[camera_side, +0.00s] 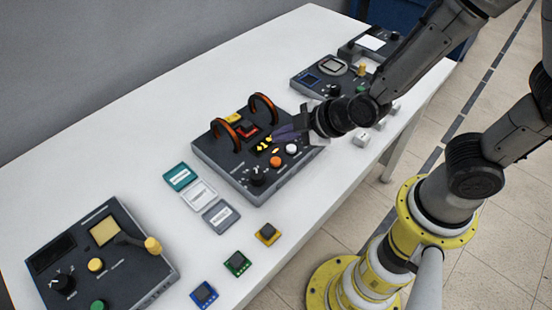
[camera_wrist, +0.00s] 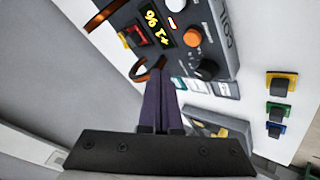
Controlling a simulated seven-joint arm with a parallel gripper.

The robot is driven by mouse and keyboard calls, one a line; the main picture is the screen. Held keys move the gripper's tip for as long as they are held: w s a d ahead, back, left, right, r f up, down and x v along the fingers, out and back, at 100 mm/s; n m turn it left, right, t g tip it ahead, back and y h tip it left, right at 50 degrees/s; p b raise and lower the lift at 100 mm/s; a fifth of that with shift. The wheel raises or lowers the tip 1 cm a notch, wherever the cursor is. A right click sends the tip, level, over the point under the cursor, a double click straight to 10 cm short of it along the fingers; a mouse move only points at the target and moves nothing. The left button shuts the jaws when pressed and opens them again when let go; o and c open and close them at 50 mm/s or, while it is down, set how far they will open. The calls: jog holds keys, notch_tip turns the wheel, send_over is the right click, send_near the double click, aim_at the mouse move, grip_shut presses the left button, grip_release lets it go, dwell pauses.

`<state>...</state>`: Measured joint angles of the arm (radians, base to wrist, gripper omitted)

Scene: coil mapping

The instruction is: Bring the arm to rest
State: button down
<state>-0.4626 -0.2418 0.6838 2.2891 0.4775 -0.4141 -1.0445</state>
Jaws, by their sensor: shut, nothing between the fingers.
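My gripper (camera_side: 278,133) is over the dark coil device (camera_side: 256,182) in the middle of the table, in the side view. Its fingers are shut with nothing between them. In the wrist view my gripper (camera_wrist: 163,75) points toward the same device (camera_wrist: 222,35), close to one copper hoop (camera_wrist: 150,70). The device carries two upright copper hoops, a lit yellow readout (camera_wrist: 157,28), an orange knob (camera_wrist: 193,37) and a black knob (camera_wrist: 207,69). Whether the fingertips touch the device, I cannot tell.
A dark panel with a yellow-tipped lever (camera_side: 151,245) stands at the front left. Another device (camera_side: 325,78) stands at the back right. Three flat cards (camera_side: 199,194) and blue, green and yellow blocks (camera_side: 238,263) lie between. White cubes (camera_side: 362,139) sit along the right edge.

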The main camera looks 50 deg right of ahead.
jog(key=w+d+r+m+t, duration=0.25)
jog(key=d+r, duration=0.25)
jog(key=r, duration=0.5)
jog(key=s+d+r+m, duration=0.25)
jog(key=s+r, duration=0.25)
jog(key=r, duration=0.3)
jog(key=s+d+f+m+g+h, duration=0.1)
jog(key=s+d+m+g, duration=0.1)
jog(key=s, duration=0.5)
jog(key=s+d+f+m+g+h, duration=0.1)
jog(key=s+d+f+m+g, duration=0.1)
jog(key=s+m+g, duration=0.2)
jog(key=s, duration=0.3)
jog(key=shift+s+d+f, duration=0.2)
jog(key=shift+s+d, duration=0.15)
jog(key=shift+s, duration=0.05)
